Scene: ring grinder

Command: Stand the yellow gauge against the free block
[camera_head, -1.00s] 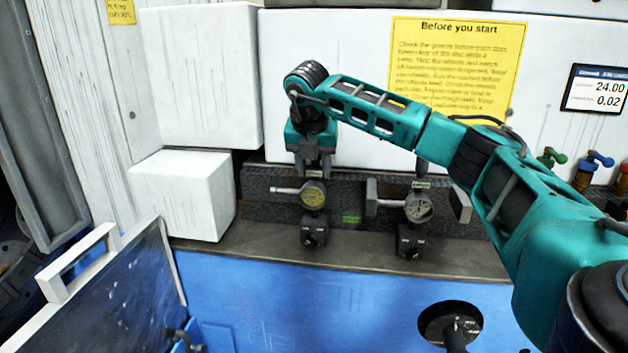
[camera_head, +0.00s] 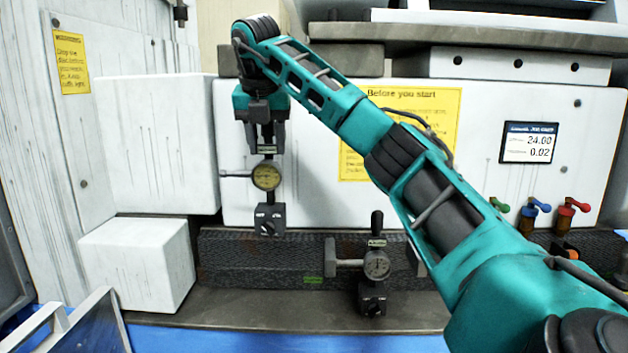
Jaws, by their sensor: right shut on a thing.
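The yellow gauge (camera_head: 266,176) has a yellow dial, a stem pointing left and a dark square base below. My right gripper (camera_head: 266,146) is shut on its top and holds it upright, in the air above the dark ledge. A second gauge with a grey dial (camera_head: 376,264) stands on the ledge, its stem pointing left to a small grey block (camera_head: 330,257); I cannot tell if they touch. Another small grey block (camera_head: 415,257) stands right of that gauge, partly hidden by my right arm. No gauge is beside its visible side except the grey-dial one. My left gripper is out of view.
White boxes (camera_head: 137,262) stand at the left end of the ledge (camera_head: 250,312). A dark textured strip (camera_head: 235,262) runs along the back of the ledge. A white panel and yellow sign (camera_head: 420,105) are behind. Coloured valves (camera_head: 540,210) are at the right.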

